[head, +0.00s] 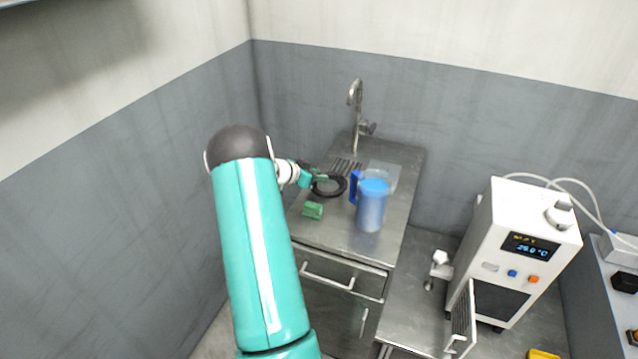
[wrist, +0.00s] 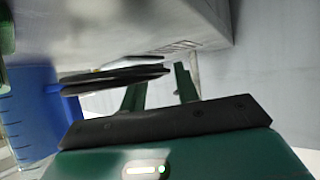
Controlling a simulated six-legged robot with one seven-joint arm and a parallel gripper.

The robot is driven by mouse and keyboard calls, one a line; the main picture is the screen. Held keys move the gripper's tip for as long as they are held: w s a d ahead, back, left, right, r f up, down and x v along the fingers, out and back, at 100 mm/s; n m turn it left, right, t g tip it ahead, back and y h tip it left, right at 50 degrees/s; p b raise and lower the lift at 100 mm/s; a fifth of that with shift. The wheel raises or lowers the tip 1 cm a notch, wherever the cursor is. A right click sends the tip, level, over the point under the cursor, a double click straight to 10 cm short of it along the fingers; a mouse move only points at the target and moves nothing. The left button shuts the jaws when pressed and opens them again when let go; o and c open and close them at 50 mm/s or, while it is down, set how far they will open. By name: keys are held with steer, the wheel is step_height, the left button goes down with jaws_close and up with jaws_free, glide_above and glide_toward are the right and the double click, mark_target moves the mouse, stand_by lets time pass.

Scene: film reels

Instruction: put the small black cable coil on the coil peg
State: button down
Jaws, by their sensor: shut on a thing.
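The small black cable coil (head: 329,186) is a dark ring over the steel counter in the head view, beside the blue jug. In the wrist view the coil (wrist: 112,80) shows nearly edge-on, with its right end at the green fingers. My gripper (head: 311,178) reaches in from the left and is shut on the near left rim of the coil. In the wrist view its fingers (wrist: 160,92) show some space between them farther down. Whether the coil touches the counter is hard to tell. I cannot pick out the coil peg with certainty in either view.
A blue jug (head: 371,206) stands close to the right of the coil; it also fills the left of the wrist view (wrist: 28,115). A green block (head: 313,210) lies in front. A tap (head: 356,112) stands behind. A white instrument (head: 524,250) is at right.

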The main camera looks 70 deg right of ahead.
step_height(320, 180, down, 3)
steer(key=c, duration=1)
jaws_free()
steer(key=v, duration=1.2)
